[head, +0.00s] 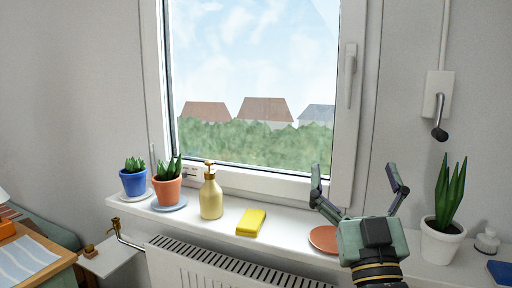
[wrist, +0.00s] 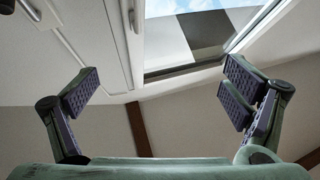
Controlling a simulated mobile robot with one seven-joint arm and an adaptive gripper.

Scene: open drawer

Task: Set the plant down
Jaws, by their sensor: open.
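Three potted plants stand upright on the windowsill. At the left are a blue pot (head: 133,183) on a pale saucer and a terracotta pot (head: 167,190) on a blue saucer (head: 170,204). At the right is a white pot (head: 441,246) with tall pointed leaves (head: 450,192). A terracotta-coloured saucer (head: 322,239) lies on the sill with no pot on its visible part; my gripper partly hides it. My gripper (head: 354,178) is open and empty, fingers pointing up, between this saucer and the white pot. The wrist view shows nothing between the spread fingers (wrist: 162,92).
A yellow soap dispenser (head: 211,195) and a yellow sponge (head: 251,222) stand on the sill (head: 278,239) left of the saucer. A radiator (head: 220,268) is below; the window handle (head: 350,62) is above.

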